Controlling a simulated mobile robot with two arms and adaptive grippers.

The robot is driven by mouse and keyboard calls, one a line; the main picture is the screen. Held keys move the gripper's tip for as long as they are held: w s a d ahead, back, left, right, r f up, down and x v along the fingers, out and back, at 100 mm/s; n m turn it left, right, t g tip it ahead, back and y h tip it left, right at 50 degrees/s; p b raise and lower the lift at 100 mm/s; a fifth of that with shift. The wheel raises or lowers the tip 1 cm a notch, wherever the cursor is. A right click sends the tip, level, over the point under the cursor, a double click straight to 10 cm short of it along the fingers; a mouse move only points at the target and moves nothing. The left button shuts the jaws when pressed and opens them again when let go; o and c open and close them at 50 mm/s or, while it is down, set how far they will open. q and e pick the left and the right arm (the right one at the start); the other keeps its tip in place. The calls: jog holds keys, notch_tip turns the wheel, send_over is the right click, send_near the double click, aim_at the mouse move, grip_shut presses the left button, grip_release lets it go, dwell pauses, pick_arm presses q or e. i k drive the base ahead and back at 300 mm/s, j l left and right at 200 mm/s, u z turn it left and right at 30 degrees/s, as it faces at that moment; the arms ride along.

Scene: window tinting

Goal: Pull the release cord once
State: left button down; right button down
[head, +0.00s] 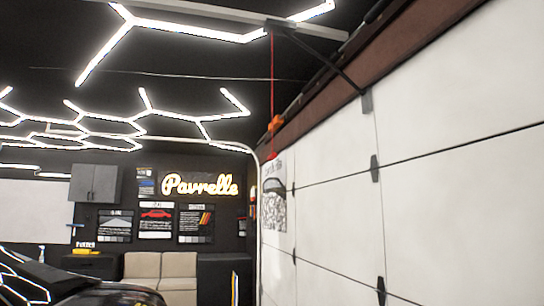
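The red release cord (272,75) hangs straight down from a dark bracket on the opener rail (235,16) under the ceiling. A small orange-red handle (274,124) is on the cord, and a red end shows just below it. The white garage door (440,165), in wide panels with dark hinges, stands to the right of the cord. A dark arm (325,62) links the rail to the top of the door. Neither of my grippers shows in the head view.
A curved door track (235,148) runs behind the cord. A dark car (75,285) stands at the lower left. A beige sofa (160,270) and a grey wall cabinet (96,183) are at the back. The space around the handle looks free.

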aim_at(273, 155)
jog(key=i+j+u, duration=0.1)
jog(key=i+j, duration=0.15)
jog(key=i, duration=0.55)
jog(key=i+j+u, duration=0.15)
jog(key=i, duration=0.7)
jog(key=i+j+u, duration=0.1)
jog(key=i, duration=0.7)
